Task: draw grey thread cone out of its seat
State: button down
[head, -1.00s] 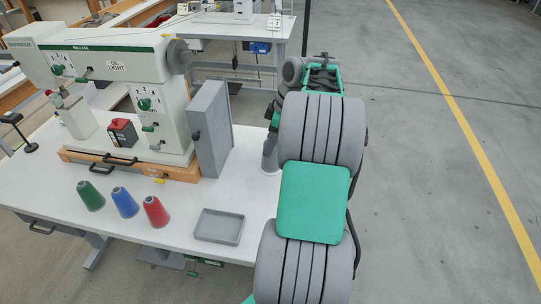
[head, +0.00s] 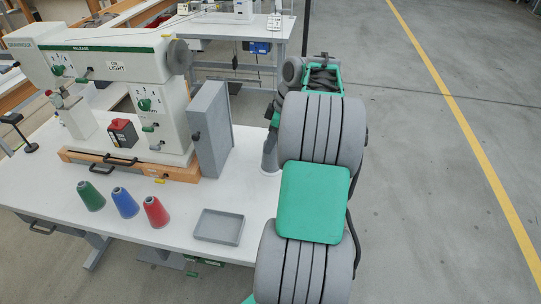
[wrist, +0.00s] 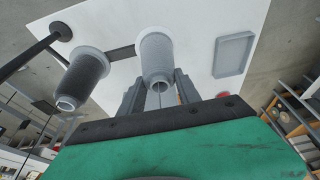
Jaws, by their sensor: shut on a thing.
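In the wrist view a light grey thread cone (wrist: 156,55) stands between the two fingers of my gripper (wrist: 158,92). The fingers are shut on it near its narrow end, which points toward my palm. Its wide end faces the white surface; whether it still sits in its seat is hidden. A darker grey cone (wrist: 80,77) stands apart to the left, and a dark bar (wrist: 121,52) shows between the two.
In the head view green (head: 91,196), blue (head: 125,203) and red (head: 156,212) cones stand on the white table (head: 110,245). A grey tray (head: 218,227) lies to their right. A dark rod (wrist: 30,52) is left in the wrist view.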

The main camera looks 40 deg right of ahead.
jog(key=shift+r+p, duration=0.4)
jog(key=shift+r, duration=0.15)
notch_tip(320, 180, up, 11)
jog(key=p, duration=0.9)
jog(key=shift+p, duration=0.4)
dwell(0.8)
